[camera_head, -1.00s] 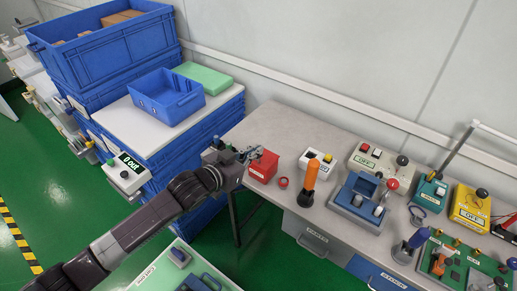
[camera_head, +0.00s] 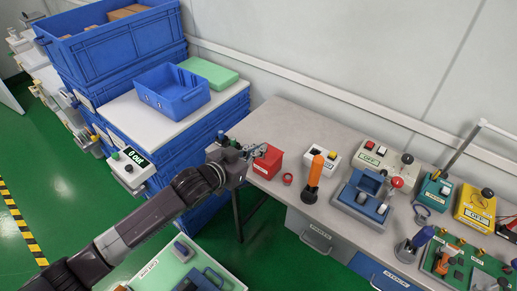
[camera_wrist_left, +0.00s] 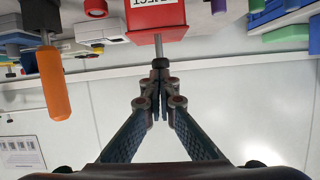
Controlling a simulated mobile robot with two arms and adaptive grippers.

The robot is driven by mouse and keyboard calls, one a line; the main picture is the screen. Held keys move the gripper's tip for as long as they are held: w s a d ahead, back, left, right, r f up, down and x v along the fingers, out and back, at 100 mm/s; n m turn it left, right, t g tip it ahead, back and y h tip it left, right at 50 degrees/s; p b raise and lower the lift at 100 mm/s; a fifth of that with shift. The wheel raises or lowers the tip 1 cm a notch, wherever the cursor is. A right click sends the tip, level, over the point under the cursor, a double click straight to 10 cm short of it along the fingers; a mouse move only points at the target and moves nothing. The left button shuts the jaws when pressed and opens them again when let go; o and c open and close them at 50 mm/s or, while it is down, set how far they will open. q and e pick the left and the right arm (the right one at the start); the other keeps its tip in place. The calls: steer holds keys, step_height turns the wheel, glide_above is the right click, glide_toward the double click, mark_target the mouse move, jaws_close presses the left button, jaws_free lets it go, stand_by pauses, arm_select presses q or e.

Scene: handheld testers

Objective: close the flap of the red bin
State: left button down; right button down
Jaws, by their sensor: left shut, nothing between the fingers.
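The red bin (camera_head: 268,164) stands at the left end of the grey workbench (camera_head: 322,226). It also shows upside down at the top of the left wrist view (camera_wrist_left: 158,20), with a white label. My left gripper (camera_head: 262,149) is shut and empty, at the top of the bin on its back-left side. In the left wrist view the closed fingertips (camera_wrist_left: 160,70) are close to the bin's top edge, with a short grey rod between them and the bin. Whether they touch is unclear. The flap's position cannot be made out. My right gripper is not in view.
A red ring (camera_head: 288,178), an orange-handled tool (camera_head: 315,171) and a white button box (camera_head: 323,153) stand right of the bin. Blue crates (camera_head: 172,91) are stacked to the left. The wall is close behind the bench.

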arm_select(q)
steer(key=shift+x, duration=0.75)
steer(key=shift+r+p, duration=0.55)
steer(key=shift+r, duration=0.05)
steer(key=r+p+v, duration=0.2)
steer(key=v, duration=0.9)
steer(key=s+a+f+n+g+y, duration=0.2)
steer(key=s+a+f+g+y, duration=0.15)
steer(key=s+f, duration=0.45)
steer(key=s+a+f+n+g+y, duration=0.1)
steer(key=s+a+f+g+y, duration=0.2)
steer(key=s, duration=0.9)
steer(key=s+a+f+n+g+y, duration=0.1)
steer(key=s+a+f+n+g, duration=0.1)
steer(key=s+a+f, duration=0.55)
steer(key=s+d+f+g, duration=0.1)
steer(key=s+f, duration=0.1)
steer(key=f, duration=1.1)
steer(key=s+d+f, duration=0.2)
steer(key=f, duration=1)
steer(key=s+a+f+g, duration=0.1)
steer(key=s+a+f, duration=0.2)
steer(key=s+f, duration=1.2)
steer(key=shift+s+a+f, duration=0.25)
steer(key=shift+s, duration=0.4)
